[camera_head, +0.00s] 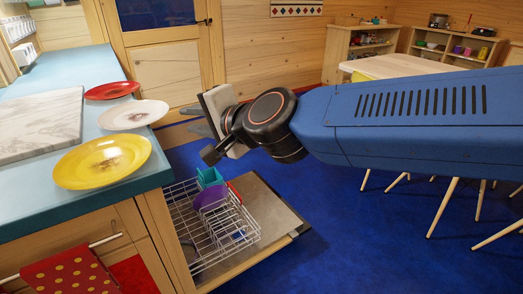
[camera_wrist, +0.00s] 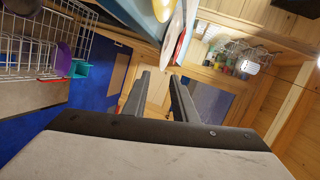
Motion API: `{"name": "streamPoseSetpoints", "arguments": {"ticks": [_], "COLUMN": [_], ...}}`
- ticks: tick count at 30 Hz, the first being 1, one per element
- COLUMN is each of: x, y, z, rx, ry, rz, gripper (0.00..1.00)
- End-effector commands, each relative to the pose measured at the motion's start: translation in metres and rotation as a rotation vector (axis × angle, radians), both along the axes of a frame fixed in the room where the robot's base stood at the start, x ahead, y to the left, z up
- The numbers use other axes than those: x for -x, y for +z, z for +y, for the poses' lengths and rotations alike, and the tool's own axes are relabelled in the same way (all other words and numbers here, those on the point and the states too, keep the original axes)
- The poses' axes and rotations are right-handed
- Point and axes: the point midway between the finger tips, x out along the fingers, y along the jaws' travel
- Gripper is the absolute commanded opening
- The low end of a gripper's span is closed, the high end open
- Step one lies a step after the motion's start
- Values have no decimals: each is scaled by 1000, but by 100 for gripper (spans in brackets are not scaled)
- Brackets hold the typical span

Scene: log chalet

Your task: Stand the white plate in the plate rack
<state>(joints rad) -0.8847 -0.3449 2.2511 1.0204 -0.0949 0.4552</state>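The white plate (camera_head: 134,114) lies flat on the blue counter, between a red plate (camera_head: 112,90) and a yellow plate (camera_head: 103,162). A white wire rack (camera_head: 205,235) sits low in the pulled-out front below the counter; I take it as the plate rack. It holds a purple piece and a teal piece, and also shows at upper left in the wrist view (camera_wrist: 75,25). My gripper (camera_head: 190,120) is beside the counter, right of the white plate and apart from it. In the wrist view my fingers (camera_wrist: 158,90) are spread with nothing between them.
The counter (camera_head: 70,68) carries a marble board (camera_head: 38,120) left of the plates. Its right edge is near my gripper. The open front (camera_head: 265,215) juts over the blue floor. A pale table (camera_head: 395,66) stands at the right. A polka-dot towel (camera_head: 70,275) hangs below the counter.

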Motion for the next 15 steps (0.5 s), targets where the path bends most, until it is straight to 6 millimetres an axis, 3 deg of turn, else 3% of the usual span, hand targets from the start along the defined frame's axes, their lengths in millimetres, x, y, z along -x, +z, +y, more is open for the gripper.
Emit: {"name": "streamPoseSetpoints", "arguments": {"ticks": [8,11,15], "x": [-2,-4,-4], "y": [-1,-6,-22], "z": [-9,-30,-75], "rx": [23,78,215], "ry": [6,25,65], "rz": [-13,-41,-91], "gripper": [25,25,25]}}
